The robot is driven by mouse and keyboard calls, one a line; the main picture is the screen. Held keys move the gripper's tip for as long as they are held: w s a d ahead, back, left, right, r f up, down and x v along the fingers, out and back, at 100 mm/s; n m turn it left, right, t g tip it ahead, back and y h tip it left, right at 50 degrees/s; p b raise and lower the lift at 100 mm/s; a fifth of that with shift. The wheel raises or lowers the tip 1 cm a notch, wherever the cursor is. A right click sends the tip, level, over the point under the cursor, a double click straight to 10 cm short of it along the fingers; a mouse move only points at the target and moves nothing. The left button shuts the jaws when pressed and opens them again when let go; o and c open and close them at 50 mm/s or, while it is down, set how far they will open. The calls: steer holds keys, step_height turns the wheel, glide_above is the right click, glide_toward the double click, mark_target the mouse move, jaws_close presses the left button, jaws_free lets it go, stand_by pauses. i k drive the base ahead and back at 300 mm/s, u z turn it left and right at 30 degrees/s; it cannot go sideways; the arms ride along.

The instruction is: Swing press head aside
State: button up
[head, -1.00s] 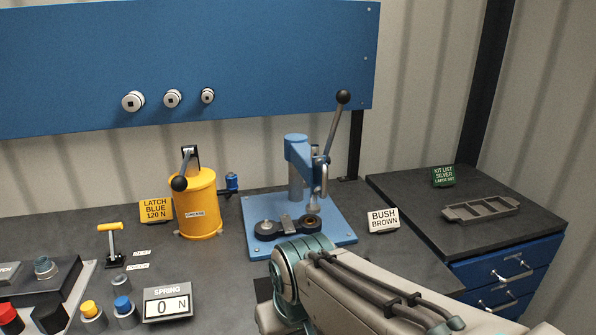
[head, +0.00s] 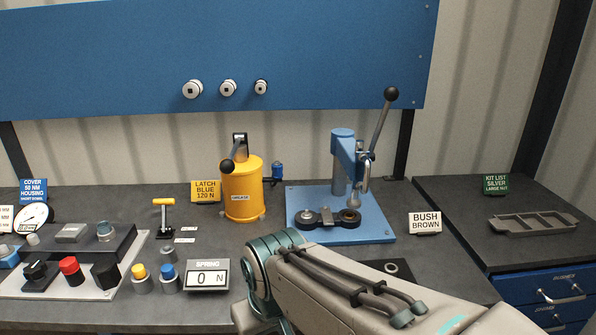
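The blue press (head: 342,165) stands at the back of the bench, on a blue base plate (head: 378,222). Its press head (head: 349,150) reaches forward and right from the column. The ram (head: 353,199) hangs over the right-hand round seat (head: 350,216) of a dark two-seat fixture on the plate; I cannot tell whether they touch. A lever with a black ball knob (head: 391,93) rises up and right from the head. My arm crosses the lower right foreground, in front of the press. My gripper is not in view.
A yellow canister (head: 242,195) with a handle stands left of the press. A BUSH BROWN sign (head: 425,223) stands to its right. A grey compartment tray (head: 533,223) lies on the right cabinet. Buttons and a SPRING display (head: 208,276) fill the front left.

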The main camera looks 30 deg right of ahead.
mark_target(358, 168)
steer(key=u, duration=0.45)
steer(key=i, duration=0.3)
steer(key=z, duration=1.35)
